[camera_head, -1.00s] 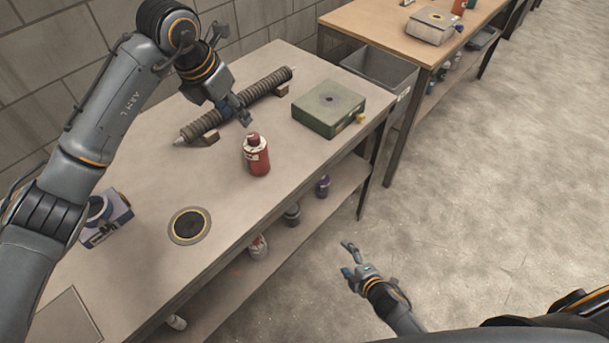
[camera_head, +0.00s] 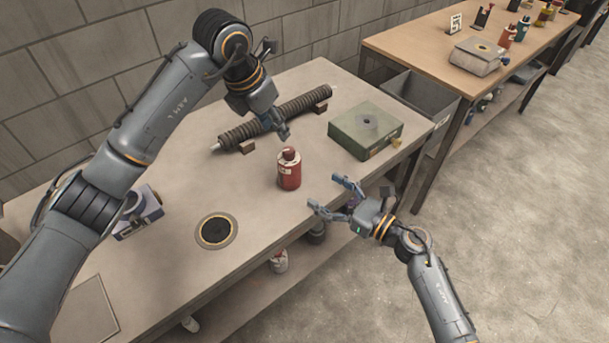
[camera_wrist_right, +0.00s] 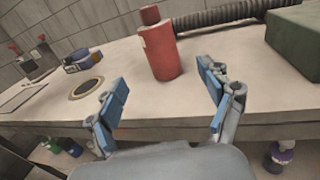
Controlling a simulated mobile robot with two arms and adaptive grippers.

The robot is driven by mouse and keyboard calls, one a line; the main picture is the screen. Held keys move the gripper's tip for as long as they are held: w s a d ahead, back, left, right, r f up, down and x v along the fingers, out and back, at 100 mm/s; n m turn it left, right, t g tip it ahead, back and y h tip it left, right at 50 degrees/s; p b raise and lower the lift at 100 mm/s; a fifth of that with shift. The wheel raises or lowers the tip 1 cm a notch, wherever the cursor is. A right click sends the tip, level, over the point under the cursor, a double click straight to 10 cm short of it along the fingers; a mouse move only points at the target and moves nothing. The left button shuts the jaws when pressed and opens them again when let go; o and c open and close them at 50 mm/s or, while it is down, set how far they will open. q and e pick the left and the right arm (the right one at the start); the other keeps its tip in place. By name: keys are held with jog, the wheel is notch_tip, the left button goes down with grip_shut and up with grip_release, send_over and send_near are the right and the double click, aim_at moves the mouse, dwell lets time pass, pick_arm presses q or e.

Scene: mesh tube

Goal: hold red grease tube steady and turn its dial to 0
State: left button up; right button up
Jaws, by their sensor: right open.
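The red grease tube (camera_head: 289,172) stands upright on the workbench, with a dark red cap on top and a pale label on its side. In the right wrist view the tube (camera_wrist_right: 160,50) stands beyond and between my open fingers, apart from them. My right gripper (camera_head: 329,195) is open and empty at the bench's front edge, to the right of the tube. My left gripper (camera_head: 282,134) is above and behind the tube, pointing down, and does not appear to touch it; its finger gap is too small to judge. I cannot make out any dial numbers.
A ribbed dark roller (camera_head: 270,120) lies behind the tube. A green box (camera_head: 365,130) with a brass knob is to the right. A grey bin (camera_head: 422,95) hangs beyond the bench end.

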aim_at(299, 174)
jog(key=x, duration=1.1)
jog(key=shift+w+a, duration=0.25)
jog(key=shift+a, duration=0.05)
